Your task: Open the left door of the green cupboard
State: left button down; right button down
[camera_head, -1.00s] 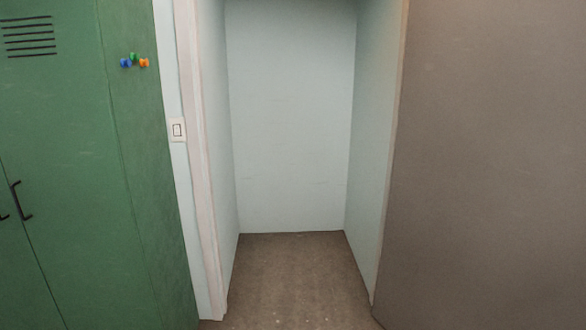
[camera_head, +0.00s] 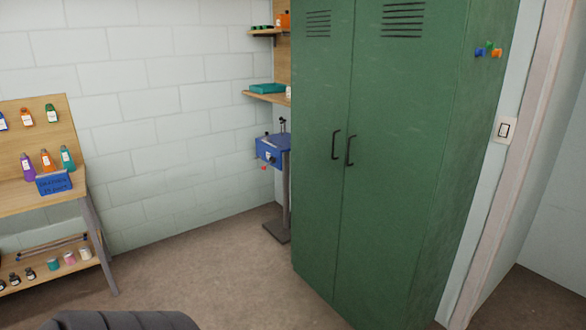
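The green cupboard (camera_head: 400,160) stands right of the middle, with two tall doors facing me. Its left door (camera_head: 318,190) is shut flush against the right door (camera_head: 388,210), with a thin seam between them. The left door's black bar handle (camera_head: 335,145) is close to the seam, and the right door's handle (camera_head: 350,151) is just beside it. Dark slotted vents mark the top of both doors. Neither of my grippers shows in the view.
A wooden workbench (camera_head: 40,203) with bottles and a blue box (camera_head: 54,182) stands at the left. A blue machine on a stand (camera_head: 272,150) is left of the cupboard, below wall shelves (camera_head: 266,96). Open floor (camera_head: 200,268) lies before the cupboard. A light switch (camera_head: 505,130) is at the right.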

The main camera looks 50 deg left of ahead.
aim_at(321, 32)
jog(key=u, duration=1.5)
